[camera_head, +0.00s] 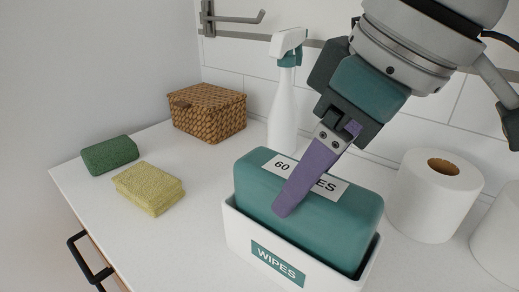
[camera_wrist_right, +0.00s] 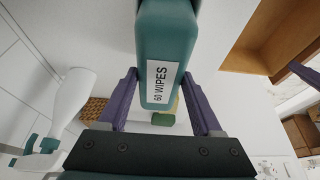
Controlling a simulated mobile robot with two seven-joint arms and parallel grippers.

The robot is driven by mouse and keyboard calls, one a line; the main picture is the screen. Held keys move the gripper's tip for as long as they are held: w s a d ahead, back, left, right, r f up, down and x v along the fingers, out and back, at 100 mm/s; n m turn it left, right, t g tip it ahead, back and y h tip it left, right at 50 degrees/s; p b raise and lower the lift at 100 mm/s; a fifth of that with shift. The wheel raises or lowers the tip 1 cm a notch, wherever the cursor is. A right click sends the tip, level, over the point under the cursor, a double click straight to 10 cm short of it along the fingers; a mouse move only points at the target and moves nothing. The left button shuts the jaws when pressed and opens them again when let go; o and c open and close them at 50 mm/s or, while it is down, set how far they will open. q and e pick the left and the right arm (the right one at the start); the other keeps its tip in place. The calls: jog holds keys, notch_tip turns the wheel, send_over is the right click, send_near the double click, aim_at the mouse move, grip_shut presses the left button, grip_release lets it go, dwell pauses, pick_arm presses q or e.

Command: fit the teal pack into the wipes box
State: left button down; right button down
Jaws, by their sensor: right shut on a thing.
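The teal pack (camera_head: 340,222) has a white "60 WIPES" label and rounded edges. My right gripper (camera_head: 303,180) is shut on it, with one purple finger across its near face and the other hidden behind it. In the right wrist view the pack (camera_wrist_right: 165,45) sits between both purple fingers (camera_wrist_right: 160,85). The white wipes box (camera_head: 237,232) stands on the counter under the pack. The pack's lower part is inside the box's opening and most of it stands above the rim. How deep its base reaches is hidden.
A white spray bottle (camera_head: 283,108) and a wicker box (camera_head: 207,112) stand behind. A green sponge (camera_head: 109,155) and a yellow sponge (camera_head: 149,188) lie left. A paper roll (camera_head: 432,205) is close to the box's right.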

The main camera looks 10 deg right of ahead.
jog(key=shift+f, duration=0.2)
jog(key=shift+f, duration=0.25)
jog(key=shift+c, duration=0.2)
grip_release()
jog(key=shift+r, duration=0.15)
jog(key=p+v, duration=0.2)
jog(key=v, duration=1)
jog(key=shift+r+p, duration=0.35)
jog(key=shift+r, duration=0.1)
